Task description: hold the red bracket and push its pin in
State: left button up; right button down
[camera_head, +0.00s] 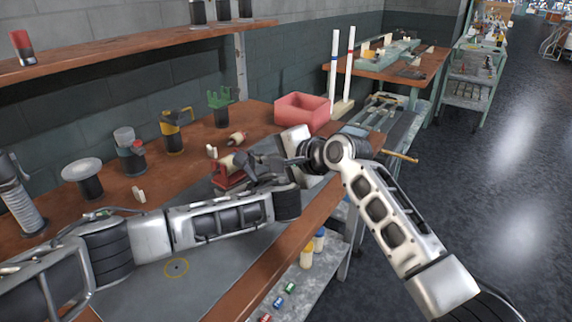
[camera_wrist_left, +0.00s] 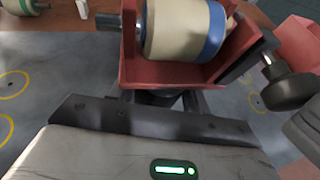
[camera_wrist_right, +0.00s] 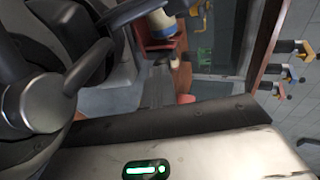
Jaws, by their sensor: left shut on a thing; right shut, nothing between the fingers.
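The red bracket (camera_head: 228,177) is at the middle of the bench, with a cream roller that has a blue band (camera_wrist_left: 185,28) between its walls. In the left wrist view the bracket (camera_wrist_left: 160,73) is just beyond my left gripper (camera_wrist_left: 165,97), which is shut on it from below. A dark pin end (camera_wrist_left: 107,20) sticks out past the bracket's left wall. My right gripper (camera_head: 293,161) is shut and empty at the bracket's right side; in the right wrist view its fingers (camera_wrist_right: 158,88) point towards the bracket (camera_wrist_right: 150,42). Whether they touch is unclear.
A red open box (camera_head: 302,112) stands behind my right gripper. Holders with parts, including a yellow one (camera_head: 175,130) and a green one (camera_head: 220,107), stand along the back. A grey mat (camera_head: 150,285) covers the front of the bench.

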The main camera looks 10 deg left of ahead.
pick_arm(q)
jog(key=shift+d, duration=0.2)
jog(key=shift+a, duration=0.1)
pick_arm(e)
jog(key=f+v, duration=0.1)
jog(key=v, duration=1.3)
jog(key=shift+s, duration=0.15)
jog(key=shift+d, duration=0.15)
pick_arm(q)
jog(key=o, duration=1.3)
